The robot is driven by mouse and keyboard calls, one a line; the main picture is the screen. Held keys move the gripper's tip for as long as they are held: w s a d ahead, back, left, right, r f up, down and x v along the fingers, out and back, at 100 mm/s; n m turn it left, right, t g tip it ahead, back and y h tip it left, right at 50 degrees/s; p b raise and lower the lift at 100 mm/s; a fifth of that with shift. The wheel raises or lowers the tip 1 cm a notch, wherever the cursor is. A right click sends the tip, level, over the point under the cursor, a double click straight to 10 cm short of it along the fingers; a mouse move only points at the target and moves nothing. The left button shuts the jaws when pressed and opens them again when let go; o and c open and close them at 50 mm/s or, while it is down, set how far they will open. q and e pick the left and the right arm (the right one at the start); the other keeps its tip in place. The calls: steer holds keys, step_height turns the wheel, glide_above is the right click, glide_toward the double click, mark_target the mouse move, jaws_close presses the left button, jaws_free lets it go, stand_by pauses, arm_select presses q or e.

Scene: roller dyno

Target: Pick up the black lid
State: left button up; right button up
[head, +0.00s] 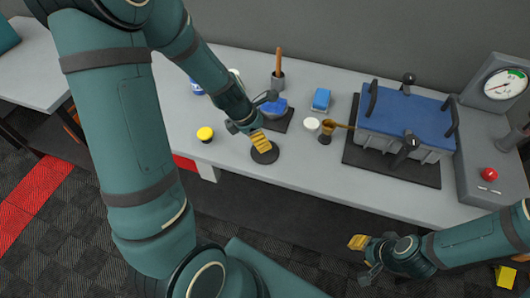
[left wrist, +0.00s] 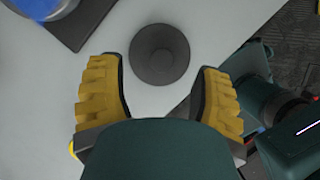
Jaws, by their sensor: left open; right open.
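The black lid (head: 265,155) is a round dark disc lying flat on the grey bench near its front edge. My left gripper (head: 259,141) is open just above the lid. In the left wrist view the two yellow-padded fingers of the left gripper (left wrist: 160,75) stand wide apart, and the lid appears between and slightly beyond them, with no contact visible. My right gripper (head: 360,255) is open and empty in front of the bench, far from the lid.
A blue bowl (head: 272,106) on a dark mat stands behind the lid. A yellow round item (head: 205,134) lies to its left. The bench front edge is close.

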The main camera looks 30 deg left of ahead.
arm_select(q)
steer(key=b+x, duration=0.1)
steer(key=x, duration=0.1)
steer(key=b+x, duration=0.2)
steer(key=x, duration=0.1)
steer(key=shift+s+f, duration=0.15)
steer(key=shift+s, duration=0.05)
steer(key=shift+c, duration=0.5)
jaws_close()
